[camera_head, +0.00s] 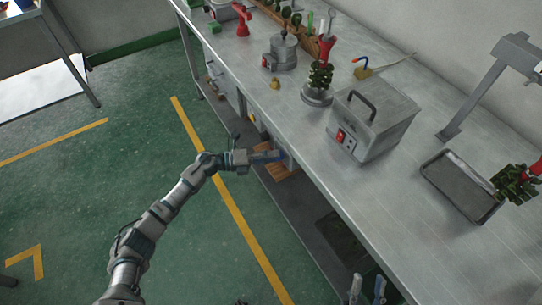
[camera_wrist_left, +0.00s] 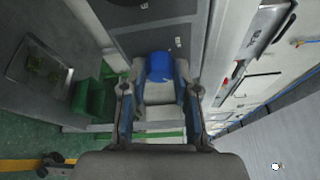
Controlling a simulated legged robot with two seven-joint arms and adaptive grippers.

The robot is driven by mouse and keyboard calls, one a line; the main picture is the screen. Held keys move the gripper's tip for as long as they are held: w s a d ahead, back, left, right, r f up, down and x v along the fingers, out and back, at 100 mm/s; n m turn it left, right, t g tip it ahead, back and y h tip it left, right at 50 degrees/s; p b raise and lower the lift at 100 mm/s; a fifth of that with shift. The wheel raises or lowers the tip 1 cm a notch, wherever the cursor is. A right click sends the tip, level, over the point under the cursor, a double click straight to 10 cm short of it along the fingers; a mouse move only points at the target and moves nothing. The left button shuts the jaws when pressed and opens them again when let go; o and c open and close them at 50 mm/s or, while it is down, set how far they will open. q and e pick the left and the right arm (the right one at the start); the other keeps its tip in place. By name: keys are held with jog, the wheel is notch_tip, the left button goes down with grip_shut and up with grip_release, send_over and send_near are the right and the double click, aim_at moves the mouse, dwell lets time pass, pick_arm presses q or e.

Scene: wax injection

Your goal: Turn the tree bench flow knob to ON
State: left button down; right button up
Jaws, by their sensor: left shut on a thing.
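A blue round knob (camera_wrist_left: 160,67) shows in the left wrist view, on a dark grey panel and between my left gripper's fingertips. My left gripper (camera_head: 270,156) is at the front side of the long metal bench, below its top edge; it also shows in the left wrist view (camera_wrist_left: 158,72). It is shut on the knob, with one finger on each side. In the head view the fingers largely hide the knob. Any ON marking is too small to read. My right gripper (camera_head: 367,289) is at the bottom edge of the head view, fingers apart and empty.
The bench top (camera_head: 290,118) holds a grey box with a handle and red switch (camera_head: 374,122), a small pot unit (camera_head: 284,53), a green wax tree (camera_head: 320,75) and a metal tray (camera_head: 462,186). A lower shelf (camera_head: 282,205) runs underneath.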

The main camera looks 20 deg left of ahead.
pick_arm(q)
jog(key=c, duration=0.9)
grip_release()
jog(key=shift+s+d+f, duration=0.1)
jog(key=shift+s+f, duration=0.05)
jog(key=shift+f, duration=0.3)
jog(key=shift+o, duration=0.2)
jog(key=shift+r, duration=0.15)
jog(key=v, duration=1.2)
